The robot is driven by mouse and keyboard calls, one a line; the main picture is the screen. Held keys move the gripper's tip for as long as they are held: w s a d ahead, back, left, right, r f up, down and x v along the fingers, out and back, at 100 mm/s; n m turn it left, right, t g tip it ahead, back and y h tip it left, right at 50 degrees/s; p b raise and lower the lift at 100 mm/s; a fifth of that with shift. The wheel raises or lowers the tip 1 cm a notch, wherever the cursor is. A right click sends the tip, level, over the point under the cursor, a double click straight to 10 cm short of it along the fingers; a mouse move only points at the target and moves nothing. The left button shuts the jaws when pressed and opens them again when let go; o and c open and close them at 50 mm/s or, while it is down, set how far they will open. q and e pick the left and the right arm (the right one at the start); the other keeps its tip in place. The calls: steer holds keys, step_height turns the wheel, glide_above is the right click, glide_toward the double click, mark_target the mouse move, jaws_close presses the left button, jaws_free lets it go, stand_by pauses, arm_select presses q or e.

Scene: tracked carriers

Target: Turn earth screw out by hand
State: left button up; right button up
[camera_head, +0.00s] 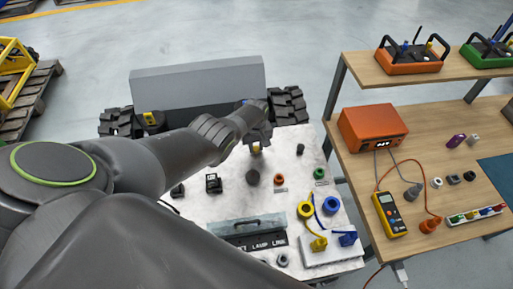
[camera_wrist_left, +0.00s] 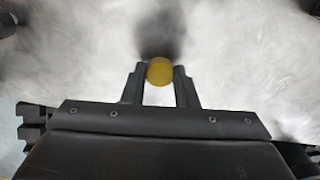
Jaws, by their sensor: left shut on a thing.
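A yellow, round-headed piece, which looks like the earth screw (camera_wrist_left: 159,71), sits between the fingers of my left gripper (camera_wrist_left: 160,80) in the left wrist view. The fingers are shut on its sides. In the head view my left gripper (camera_head: 257,140) points down at the far part of the pale carrier top (camera_head: 228,197), and a bit of the yellow screw (camera_head: 256,149) shows under it. The screw's lower end is hidden, so I cannot tell how far it is in the surface. My right gripper is not in view.
Near the gripper are a dark round cap (camera_head: 252,178), an orange ring (camera_head: 279,179) and a black block (camera_head: 213,183). Yellow (camera_head: 306,210) and blue (camera_head: 330,205) connectors stand nearer. A wooden bench (camera_head: 372,165) with an orange box (camera_head: 372,127) and yellow meter (camera_head: 389,213) is right.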

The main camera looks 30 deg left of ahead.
arm_select(q)
steer(key=n, duration=0.3)
stand_by(0.4)
steer(key=n, duration=0.9)
steer(key=shift+n, duration=0.4)
steer(key=n, duration=0.9)
steer(key=shift+n, duration=0.4)
steer(key=shift+s, duration=0.1)
